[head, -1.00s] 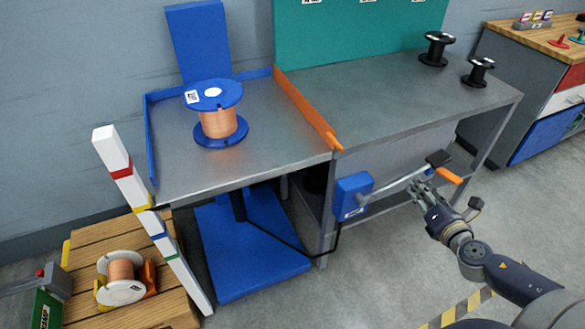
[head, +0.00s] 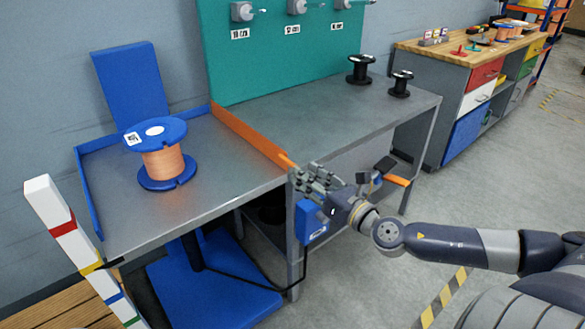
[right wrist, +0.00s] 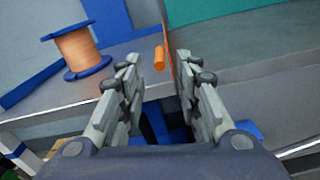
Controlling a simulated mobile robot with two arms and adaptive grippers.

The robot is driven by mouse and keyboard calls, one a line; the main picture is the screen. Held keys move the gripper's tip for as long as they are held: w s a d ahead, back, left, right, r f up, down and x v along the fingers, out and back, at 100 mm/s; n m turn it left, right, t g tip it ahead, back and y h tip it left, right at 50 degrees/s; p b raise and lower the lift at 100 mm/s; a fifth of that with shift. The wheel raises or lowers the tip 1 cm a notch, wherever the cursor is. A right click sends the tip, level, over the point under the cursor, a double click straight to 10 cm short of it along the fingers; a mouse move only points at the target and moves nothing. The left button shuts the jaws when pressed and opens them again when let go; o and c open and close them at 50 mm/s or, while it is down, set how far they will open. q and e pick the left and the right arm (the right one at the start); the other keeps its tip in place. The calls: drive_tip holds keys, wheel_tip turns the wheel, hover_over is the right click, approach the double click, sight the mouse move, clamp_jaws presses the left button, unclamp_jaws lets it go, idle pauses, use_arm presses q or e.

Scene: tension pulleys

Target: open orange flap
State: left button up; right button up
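The orange flap (head: 248,134) is a long thin strip standing upright along the right edge of the metal table top with the spool. Its near end has a rounded orange grip, which shows in the right wrist view (right wrist: 160,59). My right gripper (head: 316,177) is just right of and in front of that near end. In the right wrist view its fingers (right wrist: 157,62) are apart and empty, with the grip seen between and beyond the tips. I cannot tell any contact. My left gripper is not in view.
A blue-flanged copper spool (head: 162,155) stands on the table left of the flap. A grey workbench (head: 330,115) with two black spools adjoins on the right.

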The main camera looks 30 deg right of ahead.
sight(293, 163)
drive_tip(key=shift+w+a+r, duration=0.1)
drive_tip(key=shift+w, duration=1.7)
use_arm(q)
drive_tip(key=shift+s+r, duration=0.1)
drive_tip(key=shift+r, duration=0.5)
use_arm(e)
drive_tip(key=shift+w+a, duration=0.15)
drive_tip(key=shift+w, duration=1.1)
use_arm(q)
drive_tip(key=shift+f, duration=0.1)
use_arm(e)
clamp_jaws()
